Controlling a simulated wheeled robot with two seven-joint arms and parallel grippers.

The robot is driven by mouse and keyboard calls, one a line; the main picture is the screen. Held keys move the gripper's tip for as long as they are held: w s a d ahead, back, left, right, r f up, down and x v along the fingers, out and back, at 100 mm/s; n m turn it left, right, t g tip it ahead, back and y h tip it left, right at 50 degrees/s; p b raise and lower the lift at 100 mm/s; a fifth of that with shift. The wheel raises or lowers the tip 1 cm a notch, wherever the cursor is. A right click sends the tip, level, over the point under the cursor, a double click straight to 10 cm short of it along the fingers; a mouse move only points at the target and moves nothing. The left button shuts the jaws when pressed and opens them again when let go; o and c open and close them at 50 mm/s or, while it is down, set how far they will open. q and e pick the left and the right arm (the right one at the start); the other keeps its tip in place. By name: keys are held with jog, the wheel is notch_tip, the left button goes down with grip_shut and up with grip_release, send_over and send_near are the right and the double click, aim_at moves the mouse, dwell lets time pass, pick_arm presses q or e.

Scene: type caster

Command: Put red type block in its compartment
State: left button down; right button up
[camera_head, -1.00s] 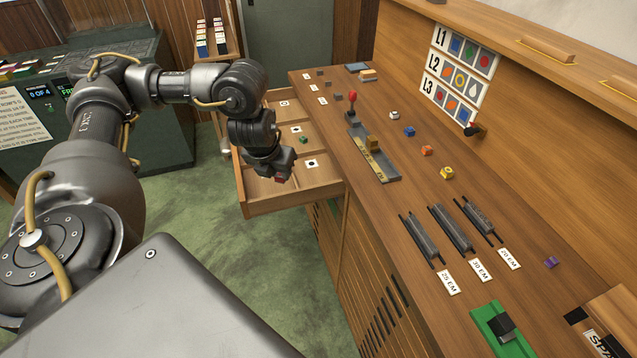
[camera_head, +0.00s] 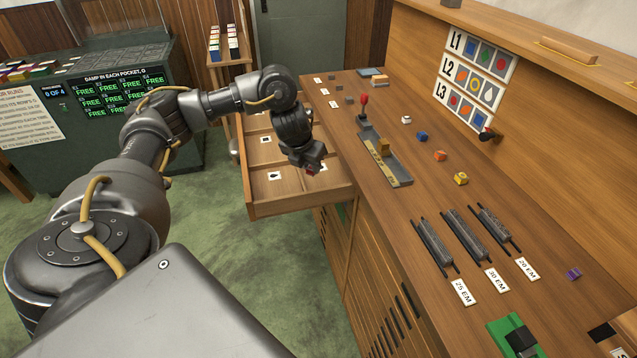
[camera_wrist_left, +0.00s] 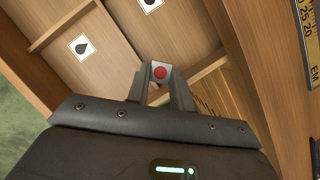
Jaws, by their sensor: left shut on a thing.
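My left gripper (camera_head: 312,170) is shut on the red type block (camera_wrist_left: 161,72). In the left wrist view the block's end, a red round mark on a pale face, shows between the two fingertips. The gripper hangs over the right front part of the open drawer (camera_head: 262,208), close to the counter's edge. The drawer has several compartments split by wooden dividers. One label card with a black drop (camera_wrist_left: 83,46) lies in the compartment left of the gripper. The compartment under the gripper is partly hidden by the gripper. My right gripper is not in view.
The wooden counter (camera_head: 375,230) runs along the drawer's right side. A green cabinet (camera_head: 185,140) stands at the left.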

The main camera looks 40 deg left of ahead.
pick_arm(q)
jog(key=x, duration=0.2)
jog(key=w+b+x, duration=0.1)
jog(key=x, duration=0.2)
jog(key=shift+d+r, duration=0.15)
jog(key=shift+r, duration=0.05)
jog(key=shift+w, duration=0.15)
notch_tip(320, 180, down, 3)
jog(key=shift+w+d+r+b, duration=0.1)
jog(key=shift+w+b, duration=0.05)
jog(key=shift+b, duration=0.6)
jog(key=shift+w+f, duration=0.1)
jog(key=shift+f, duration=0.45)
jog(key=shift+r, duration=0.1)
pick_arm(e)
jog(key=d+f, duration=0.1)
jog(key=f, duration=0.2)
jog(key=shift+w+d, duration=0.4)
pick_arm(q)
jog(key=c, duration=1.2)
grip_release()
jog(key=shift+c, duration=0.2)
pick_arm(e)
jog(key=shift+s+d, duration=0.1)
pick_arm(q)
jog(key=shift+r, duration=0.1)
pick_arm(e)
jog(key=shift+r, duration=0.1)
